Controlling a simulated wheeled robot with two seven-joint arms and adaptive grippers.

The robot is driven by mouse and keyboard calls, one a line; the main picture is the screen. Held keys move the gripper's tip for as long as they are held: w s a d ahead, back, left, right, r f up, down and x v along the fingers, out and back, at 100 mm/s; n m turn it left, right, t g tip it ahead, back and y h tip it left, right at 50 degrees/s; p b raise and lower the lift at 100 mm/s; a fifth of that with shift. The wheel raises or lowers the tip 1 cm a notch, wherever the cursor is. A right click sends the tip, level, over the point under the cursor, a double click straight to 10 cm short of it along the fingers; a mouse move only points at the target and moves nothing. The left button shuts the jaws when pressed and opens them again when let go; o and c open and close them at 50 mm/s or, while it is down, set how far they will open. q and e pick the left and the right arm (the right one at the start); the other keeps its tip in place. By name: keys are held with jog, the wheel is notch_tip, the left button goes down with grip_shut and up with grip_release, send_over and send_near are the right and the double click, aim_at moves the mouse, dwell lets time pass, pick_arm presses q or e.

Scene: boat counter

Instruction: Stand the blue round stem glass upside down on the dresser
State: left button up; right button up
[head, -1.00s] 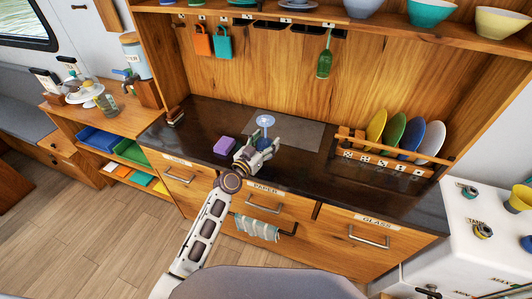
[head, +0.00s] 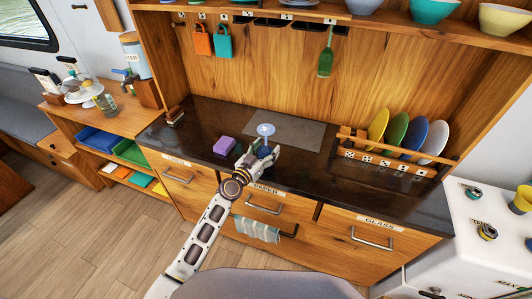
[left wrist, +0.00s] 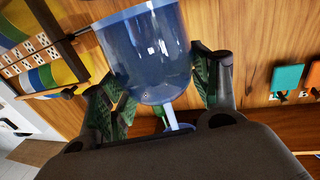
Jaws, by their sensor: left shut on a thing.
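The blue round stem glass (head: 265,129) is in my left gripper (head: 258,156), upside down with its pale foot up and its bowl below. In the left wrist view, which is inverted, the clear blue bowl (left wrist: 148,55) sits between the green-padded fingers (left wrist: 160,92), rim pointing downward in the world. The gripper is shut on the bowl above the front part of the dresser (head: 325,185)'s dark top. I cannot tell whether the rim touches the top. My right gripper is not in view.
A purple sponge-like block (head: 224,145) lies left of the glass. A grey mat (head: 295,132) lies behind it. A wooden rack (head: 385,160) with several coloured plates stands at the right. The dark top between mat and rack is clear.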

pick_arm(q)
jog(key=shift+f, duration=0.3)
jog(key=shift+f, duration=0.15)
jog(key=o, duration=0.9)
jog(key=shift+s, duration=0.1)
